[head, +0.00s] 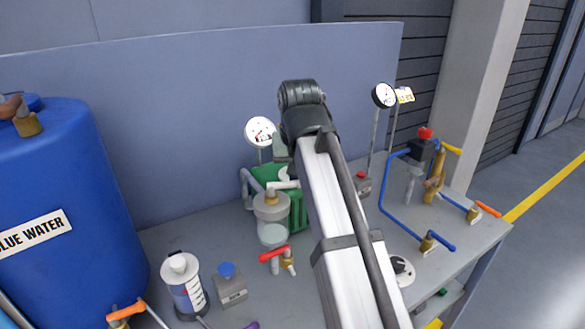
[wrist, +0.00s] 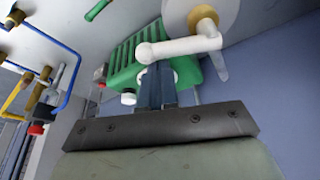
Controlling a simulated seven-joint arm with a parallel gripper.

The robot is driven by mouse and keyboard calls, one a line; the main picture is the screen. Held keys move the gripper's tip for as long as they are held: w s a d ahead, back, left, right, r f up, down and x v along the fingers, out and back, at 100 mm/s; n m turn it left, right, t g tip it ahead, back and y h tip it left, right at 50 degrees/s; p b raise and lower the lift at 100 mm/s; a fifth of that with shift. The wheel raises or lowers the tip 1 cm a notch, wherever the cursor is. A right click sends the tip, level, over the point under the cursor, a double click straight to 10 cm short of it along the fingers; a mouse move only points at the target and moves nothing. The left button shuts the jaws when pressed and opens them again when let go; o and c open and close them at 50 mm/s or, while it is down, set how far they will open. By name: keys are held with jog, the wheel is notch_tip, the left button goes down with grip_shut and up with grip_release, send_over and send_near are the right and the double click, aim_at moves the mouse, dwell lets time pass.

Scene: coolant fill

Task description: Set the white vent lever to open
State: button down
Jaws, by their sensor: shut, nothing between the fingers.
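The white vent lever (head: 286,184) sits on a brass fitting on top of a clear reservoir (head: 271,208) in the head view. In the wrist view the lever (wrist: 185,46) runs sideways from the brass fitting (wrist: 204,14) to a rounded tip. My gripper (wrist: 157,76) is shut and empty, its dark fingers close by the lever's tip. I cannot tell whether they touch it. In the head view my arm hides the fingers.
A green ribbed housing (head: 297,208) stands right behind the reservoir. A red-handled valve (head: 274,253), a syringe-like cylinder (head: 183,283) and a grey box with a blue button (head: 230,286) stand in front. Blue pipework (head: 387,200) is at right, a blue tank (head: 60,180) at left.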

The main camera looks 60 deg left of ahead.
jog(key=d+m, duration=0.1)
jog(key=m, duration=0.1)
jog(key=s+d+m+t, duration=0.1)
jog(key=m, duration=0.1)
jog(key=shift+d+h, duration=0.1)
jog(key=shift+h, duration=0.3)
jog(key=shift+d+m, duration=0.25)
jog(key=shift+m, duration=0.15)
jog(key=shift+s+d, duration=0.5)
jog(key=shift+s, duration=0.25)
jog(key=shift+s+d, duration=0.5)
jog(key=shift+s, duration=0.25)
jog(key=shift+s+d+f, duration=0.1)
jog(key=shift+s, duration=0.2)
notch_tip(320, 180, up, 10)
send_over(288, 187)
jog(key=s+d, duration=0.1)
jog(key=d, duration=0.2)
jog(key=shift+r+t, duration=0.2)
jog(key=shift+t, duration=0.1)
jog(key=shift+d+f, duration=0.1)
